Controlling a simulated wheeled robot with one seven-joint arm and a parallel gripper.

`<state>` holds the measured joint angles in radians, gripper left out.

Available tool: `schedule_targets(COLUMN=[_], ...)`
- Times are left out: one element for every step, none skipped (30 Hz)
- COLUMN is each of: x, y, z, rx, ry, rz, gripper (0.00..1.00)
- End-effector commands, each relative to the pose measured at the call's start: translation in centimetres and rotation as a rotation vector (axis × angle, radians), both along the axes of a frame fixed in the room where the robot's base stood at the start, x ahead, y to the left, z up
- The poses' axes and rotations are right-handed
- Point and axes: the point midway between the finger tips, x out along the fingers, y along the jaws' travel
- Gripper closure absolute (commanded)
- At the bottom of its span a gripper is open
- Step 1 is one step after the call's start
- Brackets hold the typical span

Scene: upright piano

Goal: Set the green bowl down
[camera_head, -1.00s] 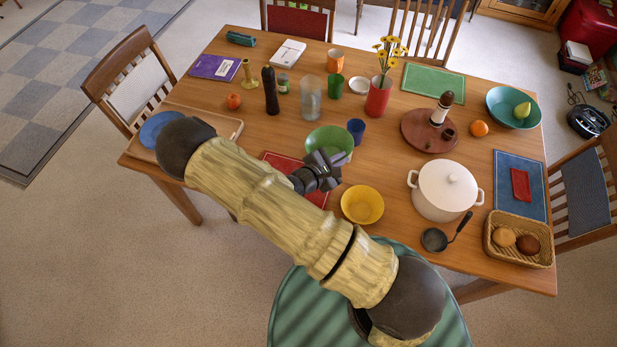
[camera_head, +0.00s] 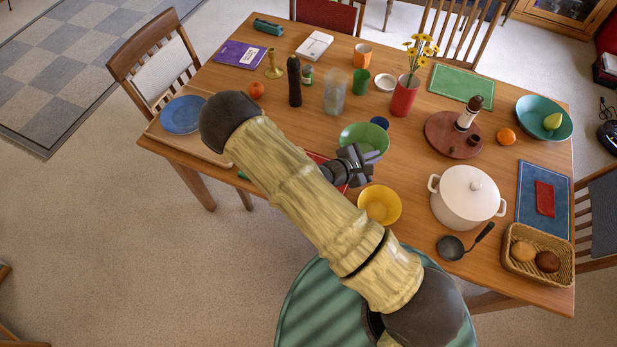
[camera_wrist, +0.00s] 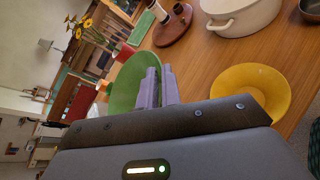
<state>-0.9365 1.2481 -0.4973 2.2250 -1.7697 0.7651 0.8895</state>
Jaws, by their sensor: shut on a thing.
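The green bowl (camera_head: 364,137) is near the middle of the table's near side in the head view. My gripper (camera_head: 361,166) is at its near rim, shut on it. In the wrist view my two fingers (camera_wrist: 158,88) pinch the rim of the green bowl (camera_wrist: 127,84), which looks tilted there. I cannot tell whether the bowl touches the table. My gripper and wrist hide part of its near side.
A yellow bowl (camera_head: 380,205) stands just in front of my gripper. A blue cup (camera_head: 380,123) is close behind the green bowl. A red mat (camera_head: 318,158) lies under my wrist.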

Motion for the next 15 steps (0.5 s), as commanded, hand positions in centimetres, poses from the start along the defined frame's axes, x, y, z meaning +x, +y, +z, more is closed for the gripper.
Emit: schedule_targets(x=[0.3, 0.4, 0.5, 0.6, 0.8, 0.9, 1.1, 1.2, 1.3, 1.4, 1.5, 1.6, 1.7, 1.8, 1.9], y=[0.6, 1.0, 1.5, 2.0, 2.4, 3.0, 3.4, 3.8, 4.3, 4.6, 5.0, 5.5, 5.9, 6.2, 6.7], z=[-1.3, -1.6, -2.1, -2.5, -2.8, -3.2, -3.5, -3.8, -4.1, -4.4, -4.6, -4.9, -5.2, -5.4, -5.7], rx=[0.008, 0.010, 0.015, 0.018, 0.022, 0.024, 0.027, 0.029, 0.033, 0.036, 0.039, 0.042, 0.043, 0.046, 0.047], ry=[-0.004, -0.003, -0.003, -0.002, -0.003, -0.002, -0.002, -0.002, -0.001, -0.001, -0.001, 0.000, -0.001, -0.001, -0.001], rz=[0.008, 0.012, 0.020, 0.026, 0.032, 0.041, 0.047, 0.052, 0.060, 0.066, 0.071, 0.078, 0.084, 0.090, 0.099], gripper=[1.00, 1.00, 1.00, 1.00, 1.00, 1.00, 1.00, 1.00, 1.00, 1.00, 1.00, 1.00, 1.00, 1.00, 1.00])
